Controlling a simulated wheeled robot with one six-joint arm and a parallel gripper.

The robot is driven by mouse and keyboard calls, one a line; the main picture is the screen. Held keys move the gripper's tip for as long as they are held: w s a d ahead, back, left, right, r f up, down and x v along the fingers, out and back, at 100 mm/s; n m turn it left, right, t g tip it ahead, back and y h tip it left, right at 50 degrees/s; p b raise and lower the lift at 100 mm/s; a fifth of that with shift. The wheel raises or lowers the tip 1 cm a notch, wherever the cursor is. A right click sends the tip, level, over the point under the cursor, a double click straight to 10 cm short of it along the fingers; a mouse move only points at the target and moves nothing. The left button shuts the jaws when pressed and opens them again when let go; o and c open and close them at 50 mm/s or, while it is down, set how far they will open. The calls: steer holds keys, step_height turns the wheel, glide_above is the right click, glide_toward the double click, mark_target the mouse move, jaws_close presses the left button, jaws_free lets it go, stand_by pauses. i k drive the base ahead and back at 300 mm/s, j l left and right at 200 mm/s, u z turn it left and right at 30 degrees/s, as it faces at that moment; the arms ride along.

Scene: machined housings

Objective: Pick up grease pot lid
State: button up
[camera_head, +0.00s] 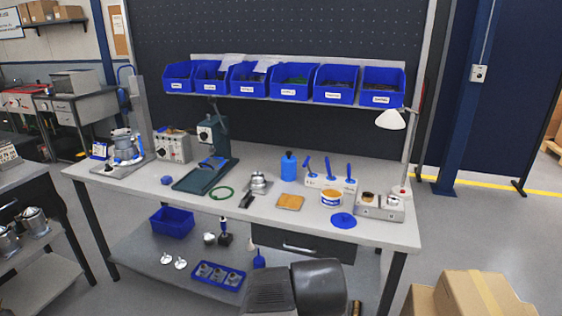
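A flat blue lid (343,220) with a small raised knob lies on the workbench near its front edge, right of centre. It looks like the grease pot lid. Behind it and slightly left stands an open white and blue pot (331,199) with yellowish contents. The lid and the pot are apart. Dark grey parts of my own arm show at the bottom centre, below the bench top. My gripper's fingers cannot be made out in this view.
A box with a round dish (380,206) stands right of the lid, near a lamp (391,119). Left of the pot are a tan pad (290,202) and a blue bottle (289,166). Behind it is a blue-handled tool rack (331,183). Cardboard boxes (470,298) stand at lower right.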

mark_target(342, 220)
steer(key=i+l+u, duration=0.4)
steer(key=i+l, duration=0.4)
steer(key=i, duration=0.2)
